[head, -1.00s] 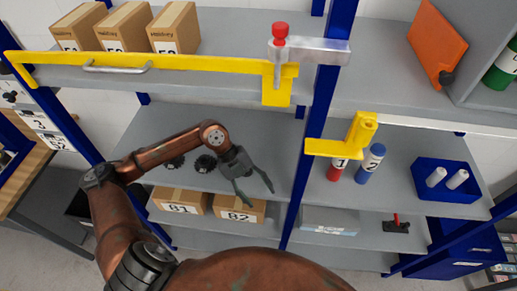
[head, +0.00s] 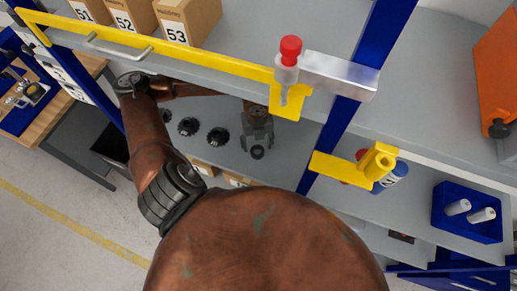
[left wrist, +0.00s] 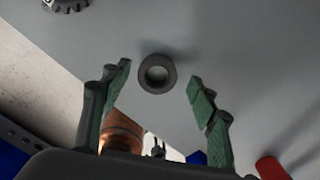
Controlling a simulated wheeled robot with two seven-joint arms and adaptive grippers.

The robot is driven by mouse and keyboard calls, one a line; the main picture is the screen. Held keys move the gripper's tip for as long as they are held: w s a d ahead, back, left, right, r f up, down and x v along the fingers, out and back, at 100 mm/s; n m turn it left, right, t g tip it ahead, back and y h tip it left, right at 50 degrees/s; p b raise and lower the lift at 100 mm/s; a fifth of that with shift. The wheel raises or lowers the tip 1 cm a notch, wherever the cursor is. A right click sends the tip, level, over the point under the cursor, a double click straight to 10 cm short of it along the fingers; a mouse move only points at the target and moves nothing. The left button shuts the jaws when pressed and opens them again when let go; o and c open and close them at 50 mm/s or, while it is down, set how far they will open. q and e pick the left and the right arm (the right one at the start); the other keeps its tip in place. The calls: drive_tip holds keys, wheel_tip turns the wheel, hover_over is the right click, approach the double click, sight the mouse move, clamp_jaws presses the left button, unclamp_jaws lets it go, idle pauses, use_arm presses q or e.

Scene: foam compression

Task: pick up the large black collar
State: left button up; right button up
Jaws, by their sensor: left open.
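A dark ring-shaped collar (head: 257,153) lies on the grey middle shelf, to the right of the black gears. In the left wrist view the collar (left wrist: 157,73) shows as a round ring with an open centre, in the gap between the fingertips. My left gripper (head: 258,143) is open and empty and reaches down toward the collar. Its green-padded fingers (left wrist: 160,75) stand on either side of the collar, with clear space between; I cannot tell how far above it they are. My right gripper is not in view.
Black gears (head: 218,137) sit left of the collar, one also at the wrist view's corner (left wrist: 66,4). A yellow bar (head: 150,43) and blue post (head: 345,115) frame the shelf. A blue bin (head: 467,212) with white cylinders stands right.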

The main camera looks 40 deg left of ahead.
use_arm(q)
drive_tip(key=shift+s+f, duration=0.2)
drive_tip(key=shift+f, duration=1)
drive_tip(key=shift+w, duration=0.1)
drive_tip(key=shift+c, duration=0.5)
drive_tip(key=c, duration=0.5)
drive_tip(key=shift+c, duration=1.3)
drive_tip(key=c, duration=0.4)
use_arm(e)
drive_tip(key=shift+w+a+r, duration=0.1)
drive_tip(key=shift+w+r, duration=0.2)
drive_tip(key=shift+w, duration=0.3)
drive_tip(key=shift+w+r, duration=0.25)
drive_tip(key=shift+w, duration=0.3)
